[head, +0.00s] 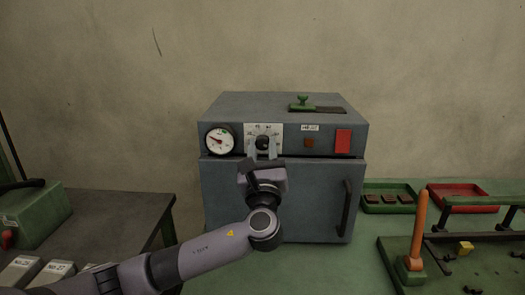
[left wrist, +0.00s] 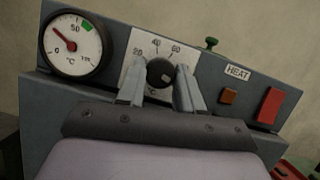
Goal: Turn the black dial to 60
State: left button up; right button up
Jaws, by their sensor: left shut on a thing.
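The black dial (head: 263,142) sits on a white scale plate (head: 276,128) on the front of a grey oven (head: 282,187). The left wrist view shows the dial (left wrist: 160,72) with marks along the scale's top, 40 and 60 among them. A small light mark shows on the dial's face; which number it points to is unclear. My left gripper (head: 262,150) is shut on the dial, one finger at each side. My right gripper is not in view.
A round °C gauge (left wrist: 75,46) is left of the dial, its needle between 0 and 50. A HEAT label, small brown square (left wrist: 228,96) and red switch (left wrist: 270,105) are to the right.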

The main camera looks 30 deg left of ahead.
pick_arm(q)
jog(key=n+g+y+b, duration=0.1)
jog(key=n, duration=0.1)
jog(key=n+g+y+b, duration=0.1)
jog(key=n, duration=0.2)
jog(key=shift+d+f+n, duration=0.1)
jog(key=shift+d+n, duration=0.05)
jog(key=shift+n, duration=0.15)
jog(key=n+g, duration=0.1)
jog(key=n, duration=0.2)
jog(key=n+g, duration=0.1)
jog(key=n, duration=0.2)
jog(key=shift+w+d+g+y+b, duration=0.1)
jog(key=shift+d+g+y+b, duration=0.05)
jog(key=shift+g+y+b, duration=0.25)
jog(key=n, duration=0.1)
jog(key=n+g, duration=0.1)
jog(key=n, duration=0.1)
jog(key=n+g, duration=0.1)
jog(key=n, duration=0.1)
jog(key=shift+r, duration=0.35)
jog(key=shift+n+g+h+p, duration=0.6)
jog(key=shift+n+p, duration=0.05)
jog(key=shift+n, duration=1.25)
jog(key=o, duration=1)
jog(key=shift+r, duration=0.1)
jog(key=shift+o, duration=0.2)
